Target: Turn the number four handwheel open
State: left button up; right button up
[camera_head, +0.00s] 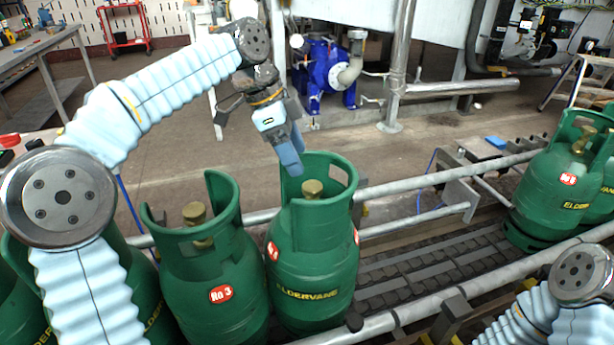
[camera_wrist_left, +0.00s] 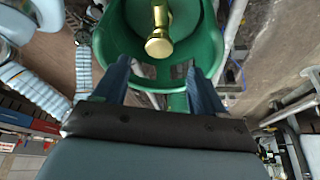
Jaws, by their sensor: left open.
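Green gas cylinders stand in a row on the conveyor. One (camera_head: 221,300) bears a red "No 3" label. The cylinder to its right (camera_head: 312,270) reads "ELDERVANE"; its red labels are turned aside and I cannot read their number. A brass handwheel (camera_head: 312,188) sits inside its open-sided collar. My left gripper (camera_head: 290,165) points down at the back left of that collar. My right gripper is out of view.
Metal rails (camera_head: 420,185) run along the conveyor, whose rollers (camera_head: 430,262) are bare right of the middle cylinder. More green cylinders (camera_head: 560,190) stand at the right. A blue pump (camera_head: 325,75) and a vertical pipe (camera_head: 397,70) stand behind.

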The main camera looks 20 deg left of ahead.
aim_at(311, 186)
pick_arm(q)
jog(key=x, duration=0.7)
jog(key=shift+c, duration=0.5)
jog(key=c, duration=1)
